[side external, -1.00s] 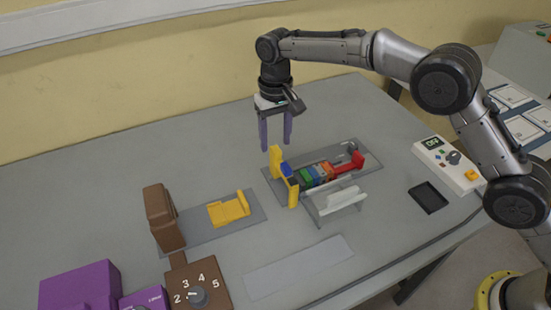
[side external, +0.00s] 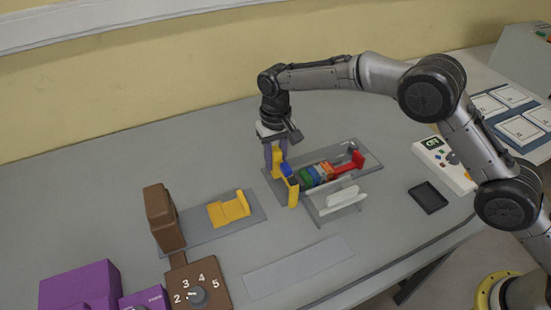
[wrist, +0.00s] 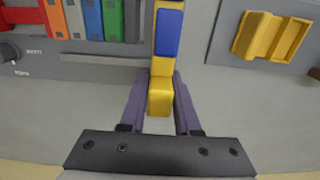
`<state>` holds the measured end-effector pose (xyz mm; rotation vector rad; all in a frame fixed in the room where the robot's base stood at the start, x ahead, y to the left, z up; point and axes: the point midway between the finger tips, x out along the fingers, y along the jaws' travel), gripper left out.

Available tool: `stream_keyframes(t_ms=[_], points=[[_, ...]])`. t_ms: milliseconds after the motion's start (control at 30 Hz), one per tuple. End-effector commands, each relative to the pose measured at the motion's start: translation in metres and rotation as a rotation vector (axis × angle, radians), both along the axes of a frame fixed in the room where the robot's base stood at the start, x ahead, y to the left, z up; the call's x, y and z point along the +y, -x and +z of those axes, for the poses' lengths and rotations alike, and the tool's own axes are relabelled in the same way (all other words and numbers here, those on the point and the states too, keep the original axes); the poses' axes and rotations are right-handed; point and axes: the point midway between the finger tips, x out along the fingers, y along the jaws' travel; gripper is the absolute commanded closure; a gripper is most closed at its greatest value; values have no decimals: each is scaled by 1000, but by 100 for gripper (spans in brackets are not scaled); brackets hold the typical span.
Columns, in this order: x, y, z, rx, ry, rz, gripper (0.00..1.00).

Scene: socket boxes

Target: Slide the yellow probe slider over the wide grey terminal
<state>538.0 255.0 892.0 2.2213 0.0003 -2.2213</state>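The yellow probe slider (side external: 293,192) stands at the left end of the row of coloured blocks, with a blue patch on top. It also shows in the wrist view (wrist: 160,96), where its near yellow post lies between my purple fingers. My gripper (side external: 275,161) is lowered around the slider's far post, one finger on each side. I cannot tell whether both fingers touch it. A dark grey block (wrist: 131,20), which may be the wide grey terminal, is left of the slider in the wrist view. A thinner grey block (wrist: 75,19) lies between orange and blue.
Green (side external: 306,176), blue, orange and red blocks continue along the grey base plate. A white piece on a stand (side external: 342,197) is in front. A yellow holder (side external: 229,208) and brown block (side external: 160,216) stand to the left. A black tray (side external: 428,197) lies right.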

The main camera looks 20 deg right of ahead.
Motion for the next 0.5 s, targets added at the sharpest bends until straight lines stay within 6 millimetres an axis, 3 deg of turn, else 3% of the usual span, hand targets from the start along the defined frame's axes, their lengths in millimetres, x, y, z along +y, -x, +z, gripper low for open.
stream_keyframes(t_ms=[33,133,167,500], points=[[0,0,0,0,0,0,80],[0,0,0,0,0,0,98],[0,0,0,0,0,0,100],[0,0,0,0,0,0,100]])
